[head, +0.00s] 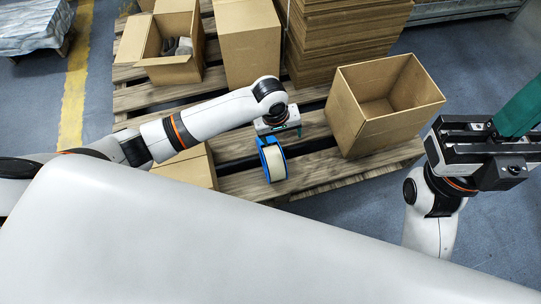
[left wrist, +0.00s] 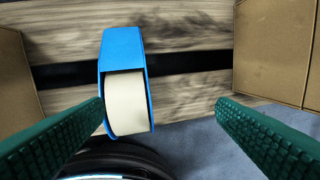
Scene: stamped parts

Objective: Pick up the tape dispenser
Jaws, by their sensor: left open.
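The tape dispenser (head: 265,148) has a blue body and a wide cream roll, and stands at the front part of the wooden pallet. My left gripper (head: 279,130) is right at it in the head view, over its far end. In the left wrist view the dispenser (left wrist: 123,50) lies between the green fingers of my open left gripper (left wrist: 160,106), much closer to the left finger. Whether that finger touches it I cannot tell. My right gripper (head: 515,125) is at the right edge, away from the dispenser; only part of its jaws shows.
An open empty carton (head: 365,130) stands right of the dispenser on the pallet (head: 330,178). A low carton (head: 195,170) is to its left, partly behind my arm. An open box with grey items (head: 165,70), a closed box (head: 247,50) and stacked cardboard (head: 340,40) stand behind.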

